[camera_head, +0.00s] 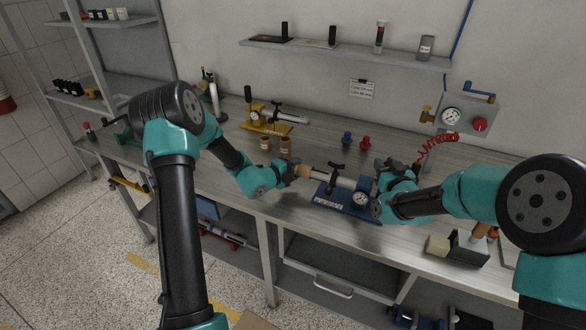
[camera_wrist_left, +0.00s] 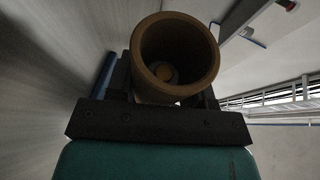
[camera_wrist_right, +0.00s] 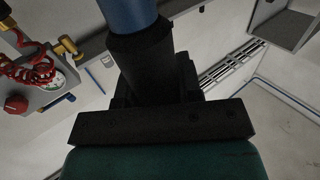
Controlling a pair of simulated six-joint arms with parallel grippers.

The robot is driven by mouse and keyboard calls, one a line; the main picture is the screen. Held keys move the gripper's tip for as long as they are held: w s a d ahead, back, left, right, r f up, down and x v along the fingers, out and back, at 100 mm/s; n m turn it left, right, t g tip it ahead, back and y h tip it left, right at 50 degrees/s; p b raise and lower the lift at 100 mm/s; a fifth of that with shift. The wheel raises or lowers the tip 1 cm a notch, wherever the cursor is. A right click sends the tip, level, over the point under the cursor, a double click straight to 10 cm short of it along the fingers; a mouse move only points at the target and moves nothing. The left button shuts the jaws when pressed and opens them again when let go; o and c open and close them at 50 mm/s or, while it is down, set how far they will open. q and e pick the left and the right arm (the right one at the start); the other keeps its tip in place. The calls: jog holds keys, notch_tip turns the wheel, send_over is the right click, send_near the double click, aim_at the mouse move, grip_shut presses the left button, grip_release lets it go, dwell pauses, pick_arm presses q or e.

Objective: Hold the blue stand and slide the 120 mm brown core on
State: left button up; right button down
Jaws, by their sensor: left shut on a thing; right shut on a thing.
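The blue stand (camera_head: 330,199) sits on the bench with a dial gauge, a dark handle on top and a pale horizontal spindle (camera_head: 340,181) pointing left. My right gripper (camera_head: 380,186) is shut on the stand's right end; a blue part of it (camera_wrist_right: 130,14) shows between the fingers in the right wrist view. My left gripper (camera_head: 290,172) is shut on a brown core (camera_head: 303,171) at the spindle's left end. In the left wrist view the hollow core (camera_wrist_left: 150,75) shows end-on.
Two more brown cores (camera_head: 265,143) stand upright on the bench behind my left gripper. A yellow stand (camera_head: 266,123) with a pale roller is further back. Small blue and red pieces (camera_head: 365,143) stand behind the blue stand. A gauge box (camera_head: 465,115) with a red hose is at right.

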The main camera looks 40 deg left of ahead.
aim_at(308, 175)
pick_arm(q)
jog(key=shift+w+d, duration=0.25)
jog(key=shift+d, duration=0.9)
jog(key=shift+w+d, duration=0.2)
jog(key=shift+d, duration=0.9)
jog(key=shift+w+d, duration=0.25)
jog(key=shift+d, duration=0.9)
jog(key=o, duration=1.1)
jog(key=shift+c, duration=0.2)
jog(key=shift+s, duration=0.1)
jog(key=v, duration=1.2)
pick_arm(e)
jog(key=c, duration=0.7)
grip_release()
